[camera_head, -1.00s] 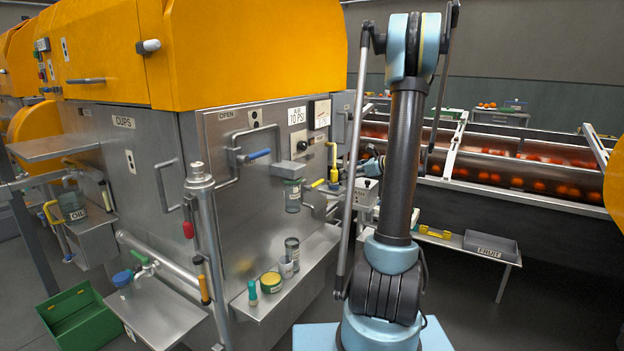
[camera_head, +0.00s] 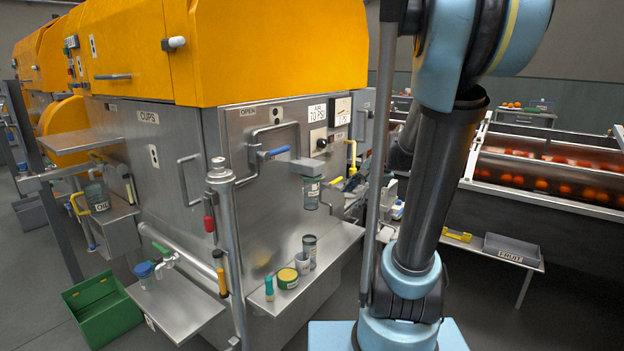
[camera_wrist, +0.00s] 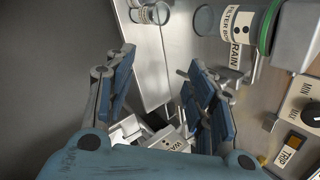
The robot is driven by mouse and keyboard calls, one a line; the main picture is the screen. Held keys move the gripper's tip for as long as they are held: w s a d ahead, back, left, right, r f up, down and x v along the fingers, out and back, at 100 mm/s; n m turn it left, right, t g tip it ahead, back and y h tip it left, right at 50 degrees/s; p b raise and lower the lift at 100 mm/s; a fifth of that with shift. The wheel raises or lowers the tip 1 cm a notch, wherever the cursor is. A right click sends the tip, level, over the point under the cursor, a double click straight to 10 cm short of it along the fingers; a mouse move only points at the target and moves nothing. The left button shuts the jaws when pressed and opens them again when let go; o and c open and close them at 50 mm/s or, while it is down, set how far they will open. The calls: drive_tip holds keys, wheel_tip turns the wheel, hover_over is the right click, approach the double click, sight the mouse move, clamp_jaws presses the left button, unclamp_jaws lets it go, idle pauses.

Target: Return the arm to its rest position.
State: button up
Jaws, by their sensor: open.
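My gripper (camera_wrist: 160,108) shows in the wrist view with its two blue-padded fingers spread apart and nothing between them. Beyond the fingers are the metal shelf, the panel and a labelled filter bowl (camera_wrist: 240,28) at the upper right. In the head view my arm stands bent at the right of the machine, and the gripper is hidden behind it.
The extractor panel (camera_head: 240,190) stands left of my arm. Its shelf (camera_head: 335,243) holds a yellow-lidded tin (camera_head: 287,279), a cup (camera_head: 302,263) and a jar (camera_head: 309,247). A green bin (camera_head: 103,311) is on the floor.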

drive_tip(key=s+d+f+n+h, duration=0.1)
drive_tip(key=s+f+n+h, duration=0.1)
drive_tip(key=s+n, duration=0.2)
drive_tip(key=s+d+f+n+g+h, duration=0.1)
drive_tip(key=s+d+f+n, duration=0.1)
drive_tip(key=s, duration=0.8)
drive_tip(key=s+d+f+n+g+h, duration=0.1)
drive_tip(key=s+d+f+n+h, duration=0.1)
drive_tip(key=s+f+n, duration=0.2)
drive_tip(key=s+n, duration=0.2)
drive_tip(key=s, duration=0.1)
drive_tip(key=shift+s+f+h, duration=0.15)
drive_tip(key=shift+s+h, duration=0.15)
